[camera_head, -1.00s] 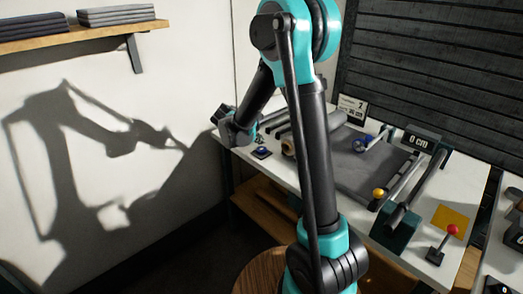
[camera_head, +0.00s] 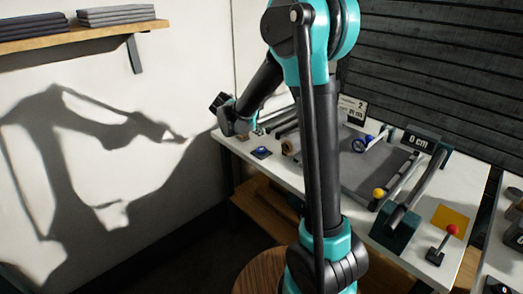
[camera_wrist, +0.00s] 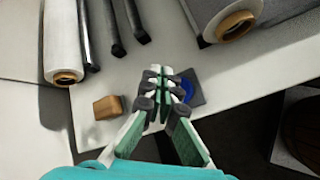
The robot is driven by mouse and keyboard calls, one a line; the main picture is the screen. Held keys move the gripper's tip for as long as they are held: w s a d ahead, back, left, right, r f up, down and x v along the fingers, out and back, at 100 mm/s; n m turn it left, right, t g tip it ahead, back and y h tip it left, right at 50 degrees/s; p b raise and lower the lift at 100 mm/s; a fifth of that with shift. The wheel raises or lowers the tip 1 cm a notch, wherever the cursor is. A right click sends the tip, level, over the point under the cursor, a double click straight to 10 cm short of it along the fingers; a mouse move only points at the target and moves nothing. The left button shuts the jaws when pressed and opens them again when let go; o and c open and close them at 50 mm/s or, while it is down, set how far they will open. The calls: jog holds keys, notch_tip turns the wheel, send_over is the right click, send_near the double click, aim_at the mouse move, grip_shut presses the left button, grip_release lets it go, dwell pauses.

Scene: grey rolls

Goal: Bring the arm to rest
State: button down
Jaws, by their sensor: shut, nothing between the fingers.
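My gripper (camera_wrist: 160,90) is shut and empty in the wrist view. Its fingertips meet above the white table, beside a blue button on a dark square base (camera_wrist: 188,88) that they partly cover. In the head view my gripper (camera_head: 256,130) is small and hangs over the table's left end, at the end of my bent teal and black arm. The blue button (camera_head: 262,152) shows just below it there.
The white table (camera_head: 289,178) holds a grey cloth (camera_head: 368,172), rolls (camera_wrist: 66,50), a small wooden block (camera_wrist: 109,107), a yellow knob (camera_head: 379,193), a red-knobbed lever (camera_head: 452,230) and a display (camera_head: 419,140). A wall shelf (camera_head: 75,36) with folded cloths is at upper left.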

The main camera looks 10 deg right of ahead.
jog(key=s+d+f+m+y, duration=0.1)
jog(key=s+d+m, duration=0.1)
jog(key=s, duration=0.2)
jog(key=s+d+f+m+g+y, duration=0.1)
jog(key=s+m, duration=0.1)
jog(key=s, duration=0.3)
jog(key=s+d+f+m+y, duration=0.1)
jog(key=s+d+m, duration=0.1)
jog(key=s, duration=0.3)
jog(key=shift+d+m, duration=0.35)
jog(key=shift+m, duration=0.25)
jog(key=s+f+m+y, duration=0.2)
jog(key=s+m, duration=0.2)
jog(key=s, duration=0.4)
jog(key=s+a+f+m+y, duration=0.1)
jog(key=s+f+m+y, duration=0.1)
jog(key=s+m, duration=0.3)
jog(key=s+f, duration=0.1)
jog(key=s, duration=0.2)
jog(key=shift+s+f+m+g, duration=0.2)
jog(key=shift+f+m+g, duration=0.1)
jog(key=shift+f, duration=0.05)
